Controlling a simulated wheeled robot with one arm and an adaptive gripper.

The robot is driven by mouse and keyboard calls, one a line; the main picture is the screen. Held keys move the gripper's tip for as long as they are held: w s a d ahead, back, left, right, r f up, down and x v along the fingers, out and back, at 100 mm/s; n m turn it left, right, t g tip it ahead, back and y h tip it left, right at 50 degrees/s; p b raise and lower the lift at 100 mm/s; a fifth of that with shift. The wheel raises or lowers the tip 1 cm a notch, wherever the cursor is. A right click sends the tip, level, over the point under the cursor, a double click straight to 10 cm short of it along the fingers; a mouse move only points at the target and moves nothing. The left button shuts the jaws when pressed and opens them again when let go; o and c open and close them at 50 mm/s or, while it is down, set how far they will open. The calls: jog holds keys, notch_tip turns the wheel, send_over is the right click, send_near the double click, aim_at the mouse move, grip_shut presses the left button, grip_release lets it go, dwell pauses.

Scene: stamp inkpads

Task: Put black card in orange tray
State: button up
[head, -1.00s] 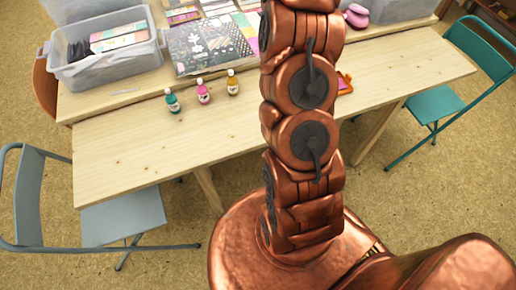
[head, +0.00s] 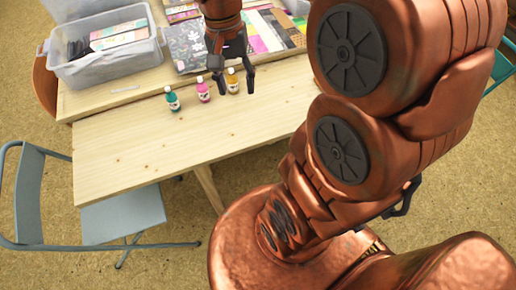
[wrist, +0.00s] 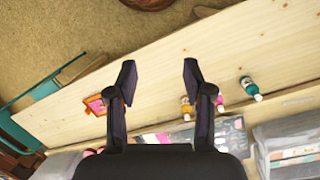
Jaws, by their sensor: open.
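My gripper (head: 236,91) is open and empty, fingers pointing down above the table's back part, over the bottles in the head view. In the wrist view its two dark fingers (wrist: 159,78) stand apart with bare wood between the tips. A small orange tray (wrist: 95,104) with something pinkish in it lies on the table left of the fingers in the wrist view. My arm hides it in the head view. I cannot make out a separate black card. A dark patterned sheet (head: 192,43) lies at the back of the table.
A clear bin (head: 105,72) stands at the back left. A grey-blue chair (head: 122,217) is at the front left. The tabletop (head: 130,150) in front of the bottles is clear.

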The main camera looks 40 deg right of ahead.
jog(key=s+a+f+n, duration=0.2)
jog(key=s+n, duration=0.2)
jog(key=s, duration=0.3)
jog(key=s+a+f+n, duration=0.2)
jog(key=s+a+n, duration=0.1)
jog(key=s, duration=0.4)
jog(key=shift+s+f+n, duration=0.15)
jog(key=shift+s+n, duration=0.1)
jog(key=shift+n, duration=0.25)
